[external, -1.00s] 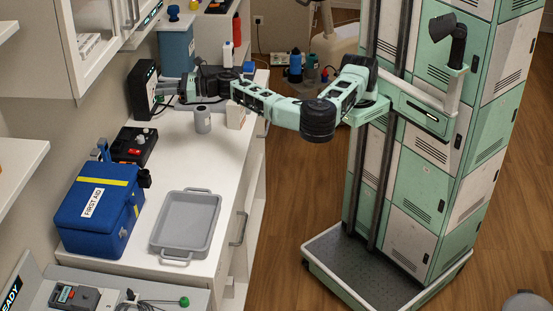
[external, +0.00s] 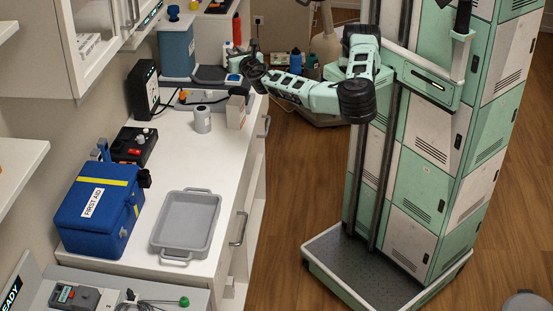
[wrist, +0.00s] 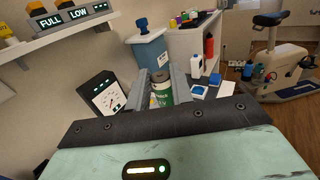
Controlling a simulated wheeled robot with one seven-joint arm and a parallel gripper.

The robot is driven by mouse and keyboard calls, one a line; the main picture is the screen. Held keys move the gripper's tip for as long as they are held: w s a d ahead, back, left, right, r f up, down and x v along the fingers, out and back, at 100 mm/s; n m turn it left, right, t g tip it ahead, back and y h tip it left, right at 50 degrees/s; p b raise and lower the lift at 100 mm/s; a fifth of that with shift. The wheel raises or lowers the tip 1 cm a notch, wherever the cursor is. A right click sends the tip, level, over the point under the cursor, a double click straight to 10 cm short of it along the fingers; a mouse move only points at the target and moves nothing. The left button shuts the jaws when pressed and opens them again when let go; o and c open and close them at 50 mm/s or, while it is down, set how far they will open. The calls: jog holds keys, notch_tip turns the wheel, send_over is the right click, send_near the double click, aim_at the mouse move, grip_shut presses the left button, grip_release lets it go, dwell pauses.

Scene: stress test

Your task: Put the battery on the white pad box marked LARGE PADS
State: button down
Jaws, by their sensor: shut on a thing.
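My gripper (external: 251,68) is above the far right part of the white counter. In the wrist view my gripper (wrist: 161,78) has its two grey fingers on either side of a green cylinder with a pale label and a dark top, the battery (wrist: 163,94). It is held between them, clear of the counter. In the external view I cannot make out the battery. A small pale box (external: 236,112) stands upright on the counter, nearer the camera than my gripper. Its marking is not readable, so I cannot tell whether it is the LARGE PADS box.
A grey-white can (external: 202,119) stands left of the pale box. A black upright unit (external: 143,89) is by the wall. A blue first aid bag (external: 100,212) and a grey tray (external: 186,228) occupy the near counter. Bare counter (external: 185,160) lies between.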

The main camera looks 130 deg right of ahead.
aim_at(237, 102)
notch_tip(237, 102, down, 15)
jog(key=shift+f+p, duration=0.1)
jog(key=shift+p, duration=0.9)
jog(key=c, duration=1.2)
grip_release()
jog(key=shift+c, duration=0.2)
